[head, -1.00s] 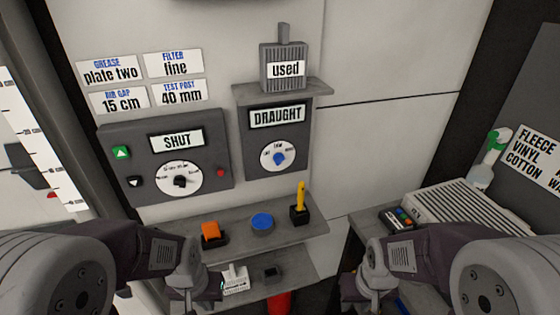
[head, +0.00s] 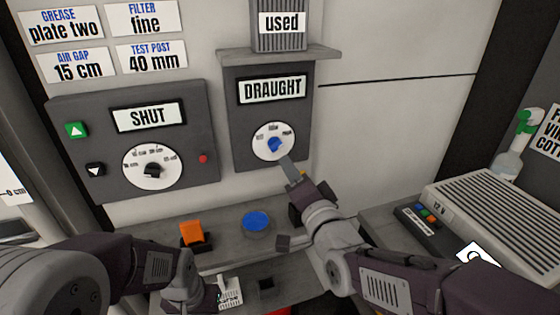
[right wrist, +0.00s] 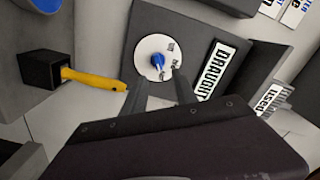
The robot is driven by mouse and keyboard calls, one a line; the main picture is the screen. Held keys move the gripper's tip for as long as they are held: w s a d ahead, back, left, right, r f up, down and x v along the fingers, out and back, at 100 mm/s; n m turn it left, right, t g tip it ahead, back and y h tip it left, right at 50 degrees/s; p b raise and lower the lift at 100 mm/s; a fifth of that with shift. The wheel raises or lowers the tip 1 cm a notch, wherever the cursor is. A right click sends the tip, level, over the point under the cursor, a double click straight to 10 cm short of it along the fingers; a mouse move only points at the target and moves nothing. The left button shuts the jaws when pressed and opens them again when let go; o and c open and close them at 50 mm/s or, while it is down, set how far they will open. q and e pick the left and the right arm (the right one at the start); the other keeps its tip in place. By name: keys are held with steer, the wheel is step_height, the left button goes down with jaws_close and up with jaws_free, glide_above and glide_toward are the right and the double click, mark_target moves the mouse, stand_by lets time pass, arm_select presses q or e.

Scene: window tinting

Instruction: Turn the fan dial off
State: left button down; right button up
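The fan dial is a white disc (head: 262,133) with a blue knob (head: 275,144), on the grey panel under the DRAUGHT sign (head: 273,89). The print round it is too small to read surely. In the right wrist view the blue knob (right wrist: 158,61) stands just beyond the fingertips. My right gripper (head: 286,162) is at the dial's lower edge, its two fingers apart with nothing between them; the fingers also show in the right wrist view (right wrist: 162,88). My left gripper (head: 183,295) hangs low at the lower left, and its opening is not clear.
Left of the dial is a panel (head: 112,155) reading SHUT, with a black knob (head: 152,170). Below are an orange block (head: 192,233) and a blue disc (head: 256,221) on a shelf. A yellow-handled tool (right wrist: 95,79) stands in a black holder close to my right gripper.

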mark_target(278, 148)
steer(key=x, duration=1)
steer(key=shift+d+f+p, duration=0.15)
steer(key=shift+f+p, duration=0.15)
steer(key=shift+c, duration=0.3)
jaws_close()
